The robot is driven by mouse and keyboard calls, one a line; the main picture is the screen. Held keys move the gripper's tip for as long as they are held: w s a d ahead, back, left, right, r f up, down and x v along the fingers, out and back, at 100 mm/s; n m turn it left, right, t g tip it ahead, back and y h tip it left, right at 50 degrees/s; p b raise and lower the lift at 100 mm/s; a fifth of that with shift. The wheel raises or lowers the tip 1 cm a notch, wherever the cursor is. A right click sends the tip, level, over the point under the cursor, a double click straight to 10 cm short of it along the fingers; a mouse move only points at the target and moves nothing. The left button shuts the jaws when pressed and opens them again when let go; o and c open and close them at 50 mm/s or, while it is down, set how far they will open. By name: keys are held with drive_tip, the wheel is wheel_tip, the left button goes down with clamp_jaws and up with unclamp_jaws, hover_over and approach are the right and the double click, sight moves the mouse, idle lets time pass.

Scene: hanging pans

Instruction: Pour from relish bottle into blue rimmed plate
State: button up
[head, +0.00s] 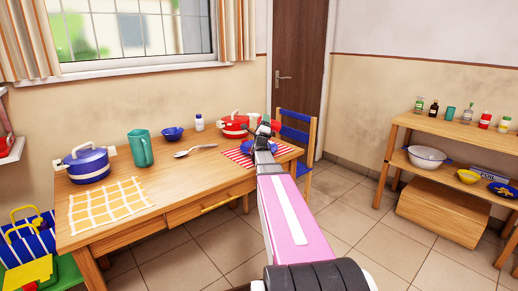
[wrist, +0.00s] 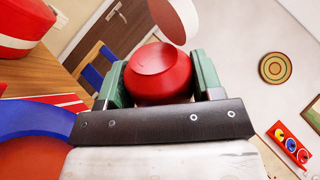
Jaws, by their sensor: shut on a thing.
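My gripper (head: 264,130) reaches over the right end of the table, above the red striped mat. In the wrist view its green fingers (wrist: 158,85) are shut on a red rounded thing, which I take to be the relish bottle (wrist: 160,72). Its exact tilt is hard to tell. The blue rimmed plate (wrist: 45,120) shows at the lower left of the wrist view, with an orange-brown inside, beside and apart from the bottle. In the head view my arm hides most of the plate and the bottle.
A red pot (head: 233,126) stands just left of my gripper. A spoon (head: 195,150), blue bowl (head: 173,133), teal pitcher (head: 140,148) and blue pot (head: 86,164) are further left. A blue-backed chair (head: 296,134) stands behind the table. A shelf (head: 450,146) stands at right.

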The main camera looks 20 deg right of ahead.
drive_tip(key=m+g+h, duration=0.1)
drive_tip(key=m, duration=0.1)
drive_tip(key=f+m+g+h, duration=0.1)
drive_tip(key=m, duration=0.1)
drive_tip(key=m+g+h, duration=0.1)
drive_tip(key=m+g, duration=0.1)
drive_tip(key=m, duration=0.1)
drive_tip(key=shift+a+f, duration=0.15)
drive_tip(key=shift+f, duration=0.15)
wheel_tip(320, 180, down, 2)
drive_tip(key=m+g, duration=0.2)
drive_tip(key=m, duration=0.2)
drive_tip(key=shift+w+h, duration=0.1)
drive_tip(key=shift+h, duration=0.3)
drive_tip(key=m+g, duration=0.2)
drive_tip(key=m, duration=0.1)
drive_tip(key=shift+a+r+m, duration=0.1)
drive_tip(key=shift+m, duration=0.2)
drive_tip(key=shift+a+f+m+g+y, duration=0.1)
drive_tip(key=shift+f+m+g+y, duration=0.15)
drive_tip(key=shift+m+g+y, duration=0.65)
drive_tip(key=shift+t, duration=0.3)
